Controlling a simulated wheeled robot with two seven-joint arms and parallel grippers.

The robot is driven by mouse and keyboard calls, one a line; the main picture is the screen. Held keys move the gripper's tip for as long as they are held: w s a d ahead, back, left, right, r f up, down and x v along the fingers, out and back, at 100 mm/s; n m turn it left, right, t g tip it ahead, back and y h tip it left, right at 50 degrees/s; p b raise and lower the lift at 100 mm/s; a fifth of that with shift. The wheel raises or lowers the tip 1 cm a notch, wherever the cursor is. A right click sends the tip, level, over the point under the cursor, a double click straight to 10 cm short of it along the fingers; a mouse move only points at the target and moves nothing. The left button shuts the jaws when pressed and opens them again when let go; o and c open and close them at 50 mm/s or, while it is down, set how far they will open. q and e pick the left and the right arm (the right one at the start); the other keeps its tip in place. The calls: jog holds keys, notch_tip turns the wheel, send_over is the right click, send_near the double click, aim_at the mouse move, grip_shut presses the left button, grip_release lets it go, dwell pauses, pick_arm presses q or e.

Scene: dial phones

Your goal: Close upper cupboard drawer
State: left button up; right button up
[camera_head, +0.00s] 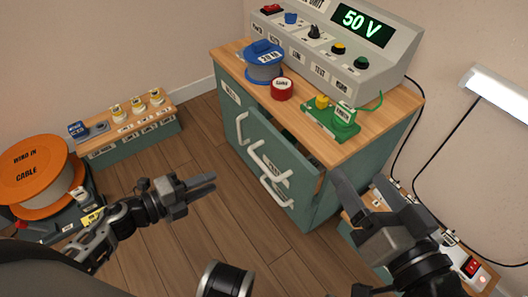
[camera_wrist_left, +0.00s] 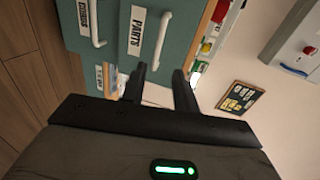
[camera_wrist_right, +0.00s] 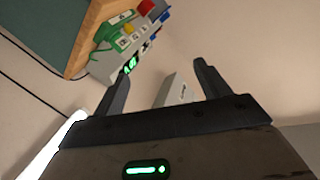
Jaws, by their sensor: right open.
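The green cupboard (camera_head: 325,205) has a wooden top. Its upper drawer (camera_head: 292,162) stands pulled out, with a dark gap behind its front and a white handle (camera_head: 262,154) on it. Another white handle (camera_head: 272,192) is lower down. In the left wrist view, green fronts show a PARTS label (camera_wrist_left: 137,30) and white handles. My left gripper (camera_head: 213,185) is in front of and left of the drawer, apart from it, its fingers parted and empty. My right gripper (camera_head: 360,184) is open and empty, near the cupboard's right front corner.
On the cupboard stand a blue spool (camera_head: 264,66), a red roll (camera_head: 282,89), a green terminal block (camera_head: 333,120) and a grey control console (camera_head: 330,50). A low bench (camera_head: 130,134) and an orange cable reel (camera_head: 35,172) are at left. The wooden floor before the cupboard is clear.

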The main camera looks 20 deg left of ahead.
pick_arm(q)
jog(key=b, duration=0.1)
send_near(260, 160)
jog(key=b+x, duration=0.1)
jog(key=x, duration=0.5)
jog(key=b+x, duration=0.1)
jog(key=x, duration=0.3)
jog(key=shift+s+f+b, duration=0.1)
jog(key=shift+f+b, duration=0.2)
jog(key=shift+f, duration=0.05)
pick_arm(e)
jog(key=r+n+t, duration=0.1)
jog(key=w+r+n+t+y, duration=0.1)
jog(key=r, duration=0.1)
jog(key=w+r+t, duration=0.1)
jog(key=shift+d+r+n, duration=0.35)
jog(key=shift+r+n, duration=0.05)
pick_arm(q)
grip_shut()
